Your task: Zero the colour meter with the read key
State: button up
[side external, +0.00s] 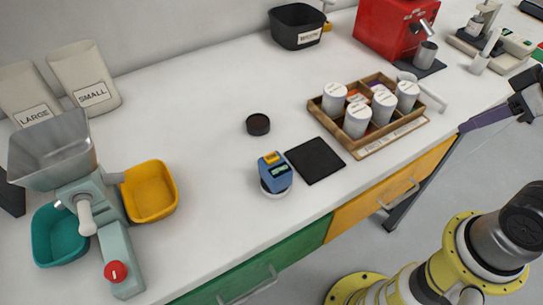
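The colour meter appears to be the small blue device (275,173) with a green display and an orange-yellow key on its top. It stands upright on the white table, left of a black square pad (315,160). Its lower end is round and white. Which part is the read key is too small to tell for certain. A black round disc or cap (258,124) lies behind it, apart from it. Part of my gripper (522,100) shows at the right edge, beyond the table's front edge and far from the meter; its fingers are not clear.
A wooden tray (378,143) with several white labelled jars stands right of the pad. A grey hopper machine (118,255) with teal (58,235) and yellow (150,190) bins stands at left. A black bin (297,27) and red machine (390,28) stand behind.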

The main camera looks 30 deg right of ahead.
grip_shut()
dwell(1.1)
